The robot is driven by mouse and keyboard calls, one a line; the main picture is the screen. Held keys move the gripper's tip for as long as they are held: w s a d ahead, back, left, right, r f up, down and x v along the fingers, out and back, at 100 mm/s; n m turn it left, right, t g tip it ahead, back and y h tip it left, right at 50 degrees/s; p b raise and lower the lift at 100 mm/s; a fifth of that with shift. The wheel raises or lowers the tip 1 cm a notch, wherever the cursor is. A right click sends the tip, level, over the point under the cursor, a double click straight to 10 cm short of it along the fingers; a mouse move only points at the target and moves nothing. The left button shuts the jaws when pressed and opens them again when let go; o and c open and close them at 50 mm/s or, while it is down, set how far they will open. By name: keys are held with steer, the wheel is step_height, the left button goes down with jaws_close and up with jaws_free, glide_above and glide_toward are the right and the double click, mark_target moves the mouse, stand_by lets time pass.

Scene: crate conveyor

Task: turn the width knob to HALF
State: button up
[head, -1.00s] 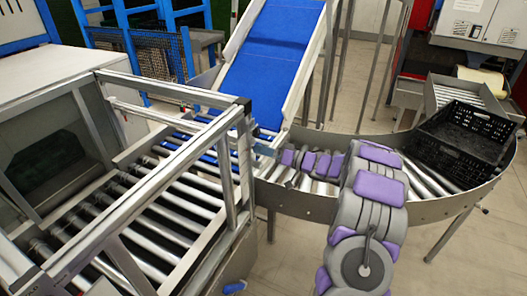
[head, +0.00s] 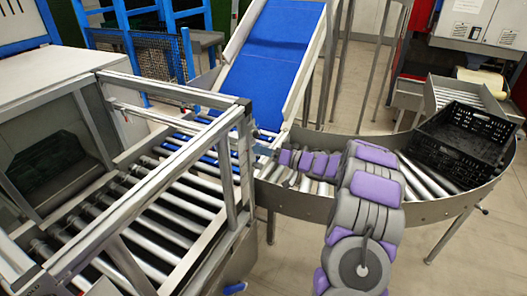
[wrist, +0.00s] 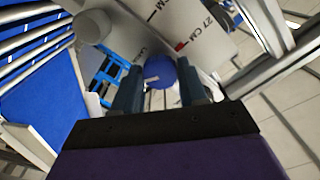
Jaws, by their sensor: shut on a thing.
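The width knob (wrist: 161,72) is a round blue knob on a pale panel (wrist: 140,40). It shows in the wrist view between the two dark fingers of my gripper (wrist: 160,80), which is shut on it. The panel has black tick marks, lettering that reads like "27 CM", and a small red mark near the knob. The lettering is turned over in this view and partly hidden, so I cannot tell the knob's setting. In the head view my gripper (head: 268,152) is small at the metal frame's right post, and the knob is hidden there.
A metal frame (head: 190,95) stands over a roller conveyor (head: 165,205) at left. A blue belt (head: 275,50) slopes behind. A curved roller conveyor (head: 430,208) runs to the right, with a black crate (head: 465,135) on it. A dark crate (head: 45,160) shows inside the left cabinet.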

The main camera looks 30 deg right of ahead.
steer(key=shift+f+n, duration=0.1)
steer(key=shift+n, duration=0.3)
steer(key=shift+c, duration=0.2)
steer(key=shift+w+d+n+b, duration=0.1)
steer(key=shift+n+b, duration=7.65)
steer(key=shift+n, duration=3.75)
steer(key=o, duration=1.1)
steer(key=shift+d, duration=0.1)
steer(key=shift+c, duration=0.2)
